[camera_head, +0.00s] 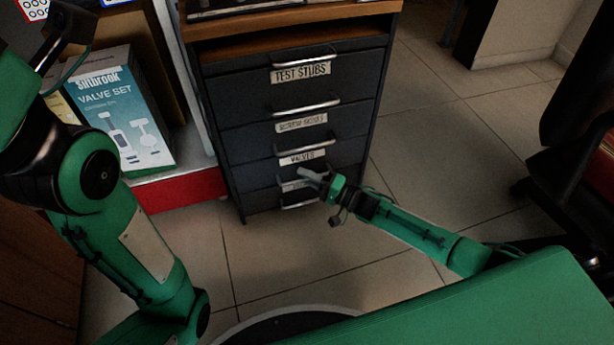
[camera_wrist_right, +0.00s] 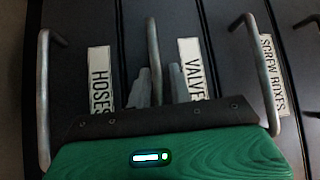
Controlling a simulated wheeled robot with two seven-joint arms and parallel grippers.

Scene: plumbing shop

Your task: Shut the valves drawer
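The dark drawer cabinet (camera_head: 228,108) stands ahead in the head view. The valves drawer, with its VALVES label (camera_head: 302,158), is third from the top and looks about flush with its neighbours. Its label also shows in the right wrist view (camera_wrist_right: 190,66). My right gripper (camera_head: 309,174) is at the valves drawer front.
The hoses drawer label (camera_wrist_right: 100,75) is below and the screw boxes label (camera_head: 302,123) above; their handles stick out beside the gripper. A valve set box (camera_head: 125,110) stands on a shelf at left. Tiled floor (camera_head: 440,130) is clear right of the cabinet; a dark chair (camera_head: 575,130) is farther right.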

